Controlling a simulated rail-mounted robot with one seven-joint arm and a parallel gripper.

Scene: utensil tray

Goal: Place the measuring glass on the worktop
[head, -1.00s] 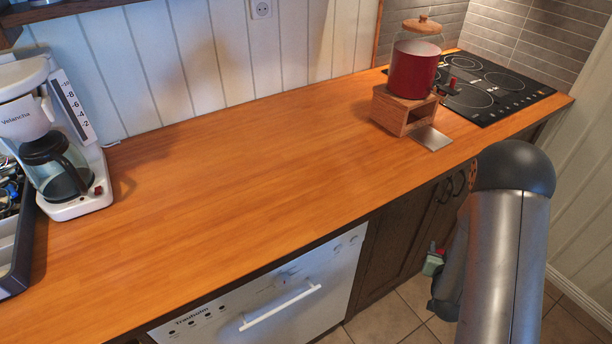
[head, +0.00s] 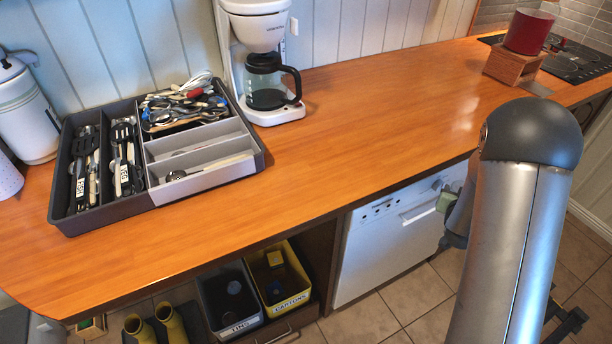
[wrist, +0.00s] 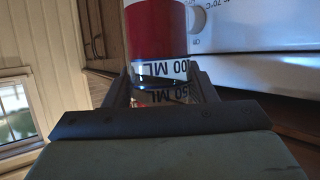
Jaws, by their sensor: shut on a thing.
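The measuring glass (wrist: 157,72) shows in the wrist view as a clear vessel with dark ML markings and a wide red part. My gripper (wrist: 163,88) is shut on it, with one finger on each side. In the head view my gripper (head: 448,203) is partly hidden behind my arm, in front of the worktop's front edge near the dishwasher. The glass cannot be made out there. The orange wooden worktop (head: 380,105) runs across the head view.
A dark utensil tray (head: 258,165) with cutlery stands left on the worktop. A coffee maker (head: 254,30) is behind it. The worktop's middle is clear. The dishwasher (head: 385,245) is below.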

